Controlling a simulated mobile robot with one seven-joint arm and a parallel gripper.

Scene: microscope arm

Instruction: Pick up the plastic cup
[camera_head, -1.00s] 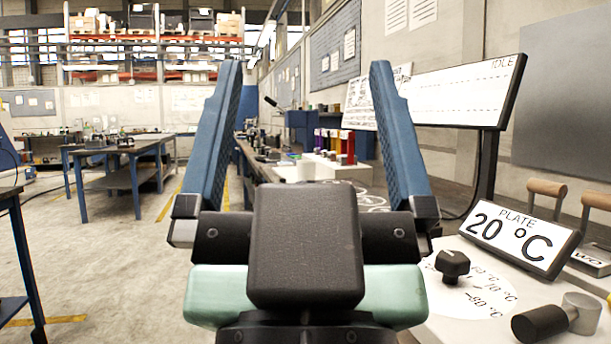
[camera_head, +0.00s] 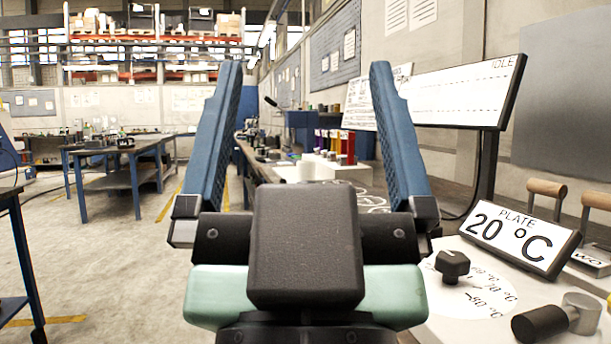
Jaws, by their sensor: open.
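My gripper (camera_head: 303,75) fills the middle of the head view. Its two blue fingers stand wide apart and nothing is between them. Behind them lies the workbench (camera_head: 378,178) along the right wall. I cannot make out a plastic cup in this view; my gripper's dark body and fingers hide part of the bench.
A plate device with a "20 °C" sign (camera_head: 520,237) and a black knob (camera_head: 452,265) is close at right. A screen reading "IDLE" (camera_head: 455,92) stands behind it. Colored vials (camera_head: 341,146) are farther along the bench. Open floor (camera_head: 110,240) lies at left.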

